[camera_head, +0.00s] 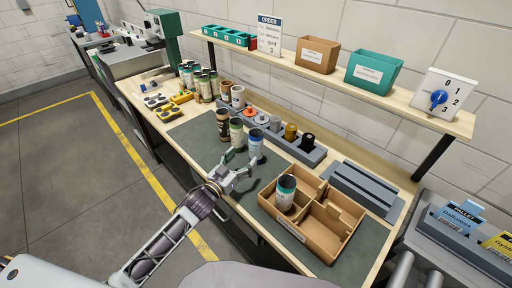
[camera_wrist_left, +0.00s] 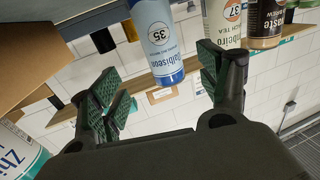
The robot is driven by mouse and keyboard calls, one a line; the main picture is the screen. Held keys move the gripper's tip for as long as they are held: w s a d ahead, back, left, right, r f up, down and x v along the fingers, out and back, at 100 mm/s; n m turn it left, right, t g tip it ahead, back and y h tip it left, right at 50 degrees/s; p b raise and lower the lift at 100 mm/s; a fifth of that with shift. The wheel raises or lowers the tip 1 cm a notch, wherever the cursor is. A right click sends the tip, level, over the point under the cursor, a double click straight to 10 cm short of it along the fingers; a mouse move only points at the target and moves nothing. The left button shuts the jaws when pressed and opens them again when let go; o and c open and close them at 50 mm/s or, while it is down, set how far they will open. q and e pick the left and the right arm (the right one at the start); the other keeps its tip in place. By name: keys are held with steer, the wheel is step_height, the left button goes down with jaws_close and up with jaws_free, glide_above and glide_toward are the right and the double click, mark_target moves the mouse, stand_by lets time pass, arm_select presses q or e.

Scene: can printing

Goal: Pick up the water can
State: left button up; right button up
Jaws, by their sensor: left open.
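Three cans stand in a row on the dark mat: a brown-labelled can (camera_head: 222,124), a green-labelled can (camera_head: 237,134) and a blue-labelled can (camera_head: 255,144). In the left wrist view the blue can (camera_wrist_left: 158,40), marked 35, shows ahead of and between the fingers. My left gripper (camera_head: 242,172) is open and empty just in front of it, its fingers spread (camera_wrist_left: 160,85). The green-labelled can, marked 37 (camera_wrist_left: 222,22), is beside the right finger in that view. My right gripper is not in view.
A cardboard crate (camera_head: 328,228) with compartments stands right of the gripper, holding a teal-labelled can (camera_head: 285,192). Behind the cans is a grey holder (camera_head: 310,154) with several items. More cans stand at the back left. A shelf (camera_head: 330,72) runs above the bench.

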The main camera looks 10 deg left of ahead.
mark_target(252, 147)
arm_select(q)
steer(key=shift+x, duration=2.6)
steer(key=shift+w+p, duration=0.1)
steer(key=shift+p, duration=0.2)
steer(key=shift+p+x, duration=0.35)
steer(key=shift+x, duration=2.2)
steer(key=shift+a, duration=0.2)
steer(key=c, duration=0.8)
